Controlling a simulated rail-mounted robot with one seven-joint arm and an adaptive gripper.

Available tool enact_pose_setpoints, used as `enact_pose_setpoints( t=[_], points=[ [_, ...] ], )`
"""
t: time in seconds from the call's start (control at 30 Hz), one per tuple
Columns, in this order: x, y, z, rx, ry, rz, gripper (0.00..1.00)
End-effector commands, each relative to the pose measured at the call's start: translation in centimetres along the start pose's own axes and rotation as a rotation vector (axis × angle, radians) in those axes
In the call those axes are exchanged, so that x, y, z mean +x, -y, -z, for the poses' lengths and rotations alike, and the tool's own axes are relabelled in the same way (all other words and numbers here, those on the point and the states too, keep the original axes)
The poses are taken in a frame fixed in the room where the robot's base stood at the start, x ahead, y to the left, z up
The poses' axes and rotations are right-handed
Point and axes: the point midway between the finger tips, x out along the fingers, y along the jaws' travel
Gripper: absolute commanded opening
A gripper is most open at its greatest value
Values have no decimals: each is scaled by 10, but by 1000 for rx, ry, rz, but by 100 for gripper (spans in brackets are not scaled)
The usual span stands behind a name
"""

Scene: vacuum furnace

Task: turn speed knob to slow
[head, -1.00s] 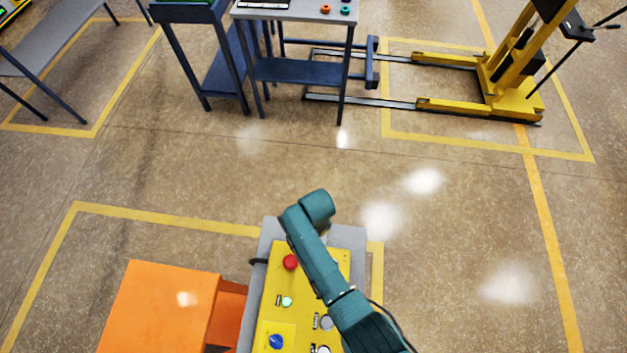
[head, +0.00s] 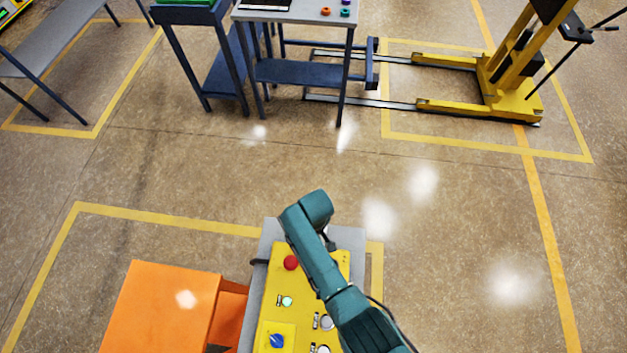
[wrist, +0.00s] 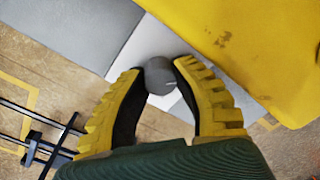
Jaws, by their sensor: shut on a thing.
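My gripper (wrist: 161,68) shows in the wrist view, with its yellow-ridged fingers shut on a round dark grey knob (wrist: 159,81). The knob sits between the fingertips, in front of a pale plate (wrist: 170,42). I cannot read any speed marking or tell the knob's setting. In the head view, my arm reaches over a yellow control panel (head: 285,312) and hides part of it. The gripper and the held knob cannot be made out there.
The panel carries a red button (head: 291,262), a pale green button (head: 287,301), a blue knob (head: 277,341) and grey knobs (head: 326,322) close to my arm. An orange box (head: 160,305) stands at its left. Open floor lies beyond.

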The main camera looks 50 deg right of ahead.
Motion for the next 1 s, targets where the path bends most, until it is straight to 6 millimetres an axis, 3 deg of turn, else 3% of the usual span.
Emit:
enact_pose_setpoints(
  t=[0.23,0.27,0.4,1.0],
  points=[
    [2,0,-1,-1,1,1,0],
    [2,0,-1,-1,1,1,32],
    [2,0,-1,0,1,1,58],
    [1,0,0,43,-2,1,60]
  ],
)
